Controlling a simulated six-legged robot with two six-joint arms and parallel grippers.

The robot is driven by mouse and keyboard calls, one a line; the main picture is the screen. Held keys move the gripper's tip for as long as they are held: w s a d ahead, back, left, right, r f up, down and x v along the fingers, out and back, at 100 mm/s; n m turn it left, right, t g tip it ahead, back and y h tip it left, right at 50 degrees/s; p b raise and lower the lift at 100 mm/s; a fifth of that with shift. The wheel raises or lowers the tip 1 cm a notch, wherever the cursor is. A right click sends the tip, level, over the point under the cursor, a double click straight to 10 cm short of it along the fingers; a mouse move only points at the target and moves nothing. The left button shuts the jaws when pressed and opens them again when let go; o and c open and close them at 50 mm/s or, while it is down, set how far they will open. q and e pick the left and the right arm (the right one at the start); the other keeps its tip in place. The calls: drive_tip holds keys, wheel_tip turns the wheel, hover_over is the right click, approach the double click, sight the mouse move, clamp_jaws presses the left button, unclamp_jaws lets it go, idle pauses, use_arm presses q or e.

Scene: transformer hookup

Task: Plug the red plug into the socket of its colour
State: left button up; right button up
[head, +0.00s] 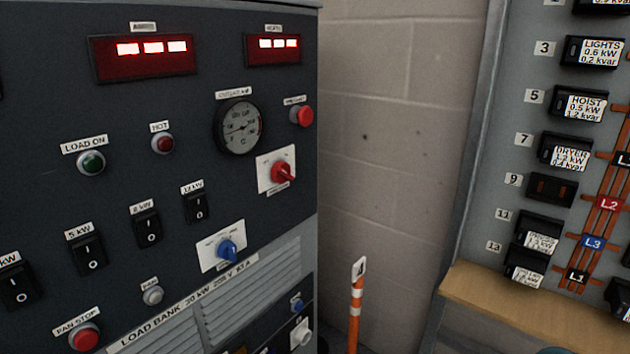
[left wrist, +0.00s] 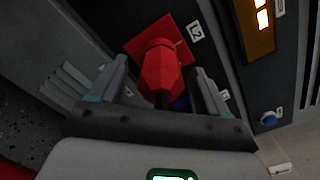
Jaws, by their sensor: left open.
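The red plug (left wrist: 160,75) shows in the left wrist view, in front of a red square socket plate (left wrist: 169,25) beside a label reading L2. The plug's far end meets the plate in the picture, and it looks seated there, though the contact itself is hidden. A dark cable end shows at its near side. My left gripper (left wrist: 160,66) is open, with one finger on each side of the plug and visible gaps between. A blue part (left wrist: 182,103) shows partly behind the plug. The head view does not show the plug, the red socket or either gripper.
The load bank panel (head: 60,120) fills the left of the head view, with switches, knobs and displays. An orange post (head: 355,310) stands by the block wall. A breaker panel (head: 520,70) stands at right above a wooden ledge (head: 480,290). A blue button (left wrist: 268,118) shows in the wrist view.

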use_arm(q)
drive_tip(key=shift+v, duration=2.15)
drive_tip(key=shift+s+f, duration=0.1)
